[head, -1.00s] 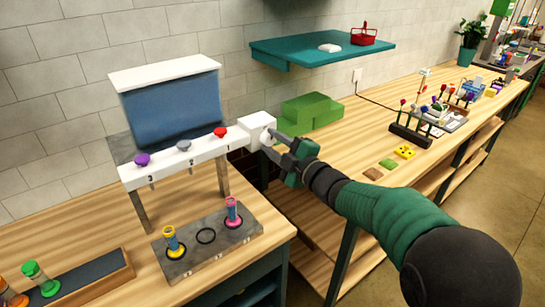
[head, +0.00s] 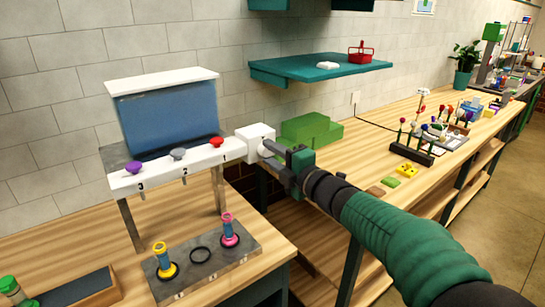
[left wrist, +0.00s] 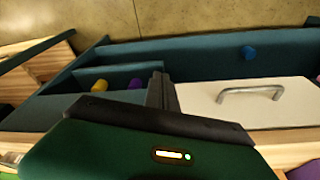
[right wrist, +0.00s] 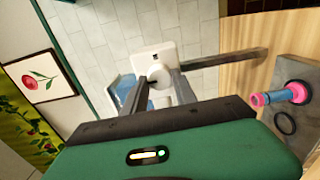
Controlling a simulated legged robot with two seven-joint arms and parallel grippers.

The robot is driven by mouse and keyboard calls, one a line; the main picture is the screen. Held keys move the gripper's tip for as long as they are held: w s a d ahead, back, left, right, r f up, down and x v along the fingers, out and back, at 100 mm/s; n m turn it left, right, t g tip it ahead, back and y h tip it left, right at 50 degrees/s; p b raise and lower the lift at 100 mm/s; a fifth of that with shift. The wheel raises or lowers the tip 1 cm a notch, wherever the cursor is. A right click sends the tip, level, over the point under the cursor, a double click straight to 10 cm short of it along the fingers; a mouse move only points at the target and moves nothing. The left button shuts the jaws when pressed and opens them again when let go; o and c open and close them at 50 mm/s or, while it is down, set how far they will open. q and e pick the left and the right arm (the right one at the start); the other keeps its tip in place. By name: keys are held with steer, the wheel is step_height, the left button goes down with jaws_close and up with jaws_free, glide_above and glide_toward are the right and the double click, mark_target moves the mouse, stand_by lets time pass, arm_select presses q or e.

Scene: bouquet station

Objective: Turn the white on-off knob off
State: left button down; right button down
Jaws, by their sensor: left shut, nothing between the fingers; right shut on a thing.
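The white on-off knob (right wrist: 159,81) is round and sits on the white box (head: 257,133) at the right end of the dispenser. In the right wrist view it lies between my two fingertips; in the head view the fingers partly cover it. My right gripper (head: 267,147) is shut on the knob, reaching in from the right. A small dark mark shows on the box face above the knob in the right wrist view. My left gripper (left wrist: 161,82) is shut and empty, and shows only in the left wrist view, above shelves and a white drawer front (left wrist: 255,103).
The dispenser has a blue tank (head: 170,118) and purple, grey and red knobs on a white bar (head: 170,167). Below, a grey plate (head: 205,262) holds a yellow and a pink tube. Green blocks (head: 312,130) lie behind my right gripper. A teal shelf (head: 320,70) hangs above.

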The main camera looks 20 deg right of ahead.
steer(key=shift+a+f, duration=0.15)
steer(key=shift+f, duration=0.3)
steer(key=c, duration=1.1)
jaws_free()
steer(key=shift+c, duration=0.2)
steer(key=shift+o, duration=0.6)
steer(key=shift+r, duration=0.2)
steer(key=v, duration=1.6)
steer(key=shift+s, duration=0.3)
